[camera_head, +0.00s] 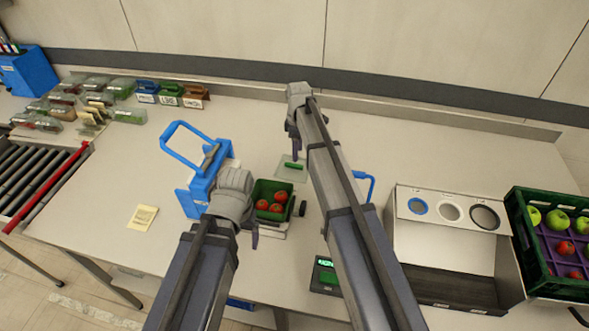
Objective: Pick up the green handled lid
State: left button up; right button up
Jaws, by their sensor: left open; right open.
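The green handled lid (291,171) is a flat clear plate with a green bar handle. It lies on the table just behind the green tray of red tomatoes (262,190). My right gripper (294,148) is open and points down just above and behind the lid, close to its handle; whether they touch is unclear. My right forearm passes along the lid's right side. My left gripper (245,232) is open, at the left front of the tomato tray. Its fingers are partly hidden by the hand.
A blue frame with a handle (196,190) stands left of the tray. Packed clear boxes (97,98) and labelled bins (170,95) sit at the back left. A white box with round holes (450,212) and a green crate of apples (520,232) stand right. A roller conveyor (35,175) is far left.

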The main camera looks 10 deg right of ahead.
aim_at(299, 166)
pick_arm(q)
jog(key=shift+f+b, duration=3.25)
jog(key=shift+f, duration=0.35)
pick_arm(e)
jog(key=shift+w+d+f, duration=0.1)
jog(key=shift+d+f, duration=0.1)
jog(key=shift+f, duration=1.6)
jog(key=shift+w+d+f, duration=0.1)
jog(key=shift+d+f, duration=0.05)
jog(key=shift+f, duration=1.65)
pick_arm(q)
jog(key=shift+r, duration=0.1)
pick_arm(e)
jog(key=shift+r, duration=0.1)
grip_shut()
